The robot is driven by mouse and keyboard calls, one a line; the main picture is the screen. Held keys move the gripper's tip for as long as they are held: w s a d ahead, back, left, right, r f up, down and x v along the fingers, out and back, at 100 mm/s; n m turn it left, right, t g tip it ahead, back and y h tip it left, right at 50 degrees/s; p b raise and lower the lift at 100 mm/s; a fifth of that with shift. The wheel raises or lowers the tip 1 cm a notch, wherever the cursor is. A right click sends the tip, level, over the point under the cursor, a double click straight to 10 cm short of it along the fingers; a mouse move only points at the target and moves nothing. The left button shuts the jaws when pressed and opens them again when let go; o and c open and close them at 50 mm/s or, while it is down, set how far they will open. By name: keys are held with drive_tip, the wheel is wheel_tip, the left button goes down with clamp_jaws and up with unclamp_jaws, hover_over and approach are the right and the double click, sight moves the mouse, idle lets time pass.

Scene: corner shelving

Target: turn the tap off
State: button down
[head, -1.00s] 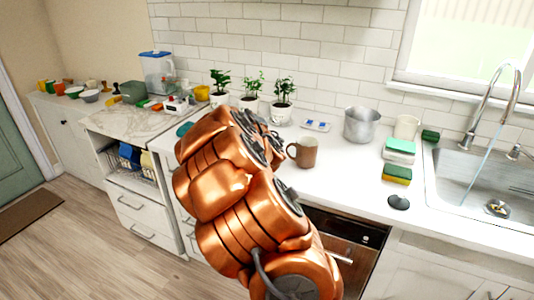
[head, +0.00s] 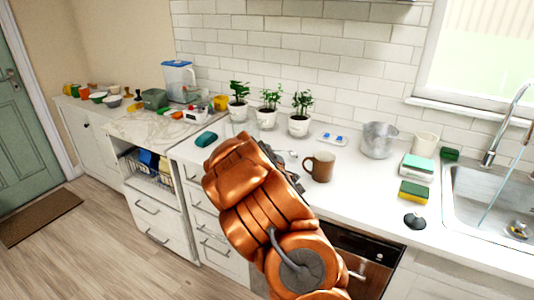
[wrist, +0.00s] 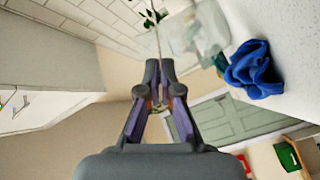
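The chrome tap (head: 505,125) stands behind the sink at the right edge of the head view, with its arch partly cut off. A thin stream of water (head: 498,192) runs down into the metal sink (head: 465,195). The tap's handle is not in the frame.
A brown mug (head: 320,167) stands near my arm. Potted plants (head: 270,118), a metal pot (head: 378,140), a white cup (head: 424,145), sponges (head: 413,192) and a black stopper (head: 414,221) are on the counter. A blue cloth (wrist: 253,70) shows in the wrist view. Open floor (head: 110,255) lies left.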

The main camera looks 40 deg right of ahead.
drive_tip(key=shift+f, duration=0.7)
drive_tip(key=shift+f, duration=0.2)
drive_tip(key=c, duration=1.3)
unclamp_jaws()
drive_tip(key=shift+r, duration=0.3)
